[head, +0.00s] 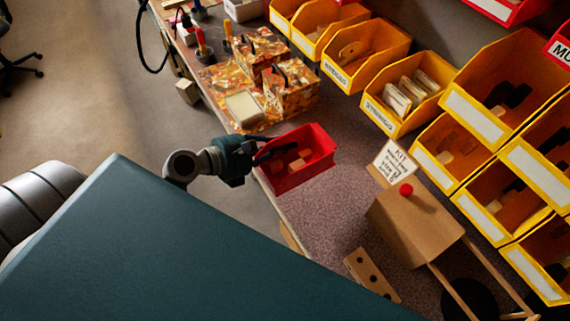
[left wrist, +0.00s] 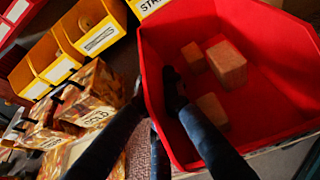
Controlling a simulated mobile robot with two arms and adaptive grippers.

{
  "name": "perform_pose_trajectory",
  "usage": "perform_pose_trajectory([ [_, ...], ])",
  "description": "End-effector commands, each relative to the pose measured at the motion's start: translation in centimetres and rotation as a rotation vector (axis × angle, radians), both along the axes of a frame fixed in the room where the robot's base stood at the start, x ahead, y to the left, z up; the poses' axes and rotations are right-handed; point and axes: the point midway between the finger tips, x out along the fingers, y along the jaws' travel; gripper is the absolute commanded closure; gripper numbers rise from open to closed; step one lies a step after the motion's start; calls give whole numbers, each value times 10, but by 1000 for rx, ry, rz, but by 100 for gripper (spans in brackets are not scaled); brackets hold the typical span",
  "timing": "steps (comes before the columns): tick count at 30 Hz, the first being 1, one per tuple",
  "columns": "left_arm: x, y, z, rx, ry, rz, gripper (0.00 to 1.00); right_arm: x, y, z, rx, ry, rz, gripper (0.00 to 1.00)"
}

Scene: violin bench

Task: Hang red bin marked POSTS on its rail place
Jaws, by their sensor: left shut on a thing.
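The red bin (head: 310,170) is near the front edge of the bench in the head view, with a few wooden blocks inside. It fills the right of the left wrist view (left wrist: 270,45). I cannot read a POSTS mark on it. My left gripper (head: 266,154) is shut on the bin's near-left wall. In the left wrist view one finger of it (left wrist: 155,90) is inside the bin and the other outside. I cannot tell whether the bin touches the bench. My right gripper is not in view. No empty rail place can be made out clearly.
Yellow bins, one marked STRINGS (head: 385,121), line the back. More yellow bins (head: 480,120) are stacked at the right.

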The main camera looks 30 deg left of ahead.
Motion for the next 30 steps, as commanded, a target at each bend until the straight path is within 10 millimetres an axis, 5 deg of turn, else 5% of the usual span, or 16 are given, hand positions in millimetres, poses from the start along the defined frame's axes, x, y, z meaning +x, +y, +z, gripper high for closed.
perform_pose_trajectory([
  [4, 0, 0, -35, -3, 2, 2, 100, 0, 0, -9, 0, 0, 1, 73],
  [18, 1, 0, -90, -2, 0, 2, 100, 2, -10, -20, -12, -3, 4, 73],
  [30, 0, 0, -95, 0, -2, 0, 100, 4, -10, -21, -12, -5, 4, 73],
])
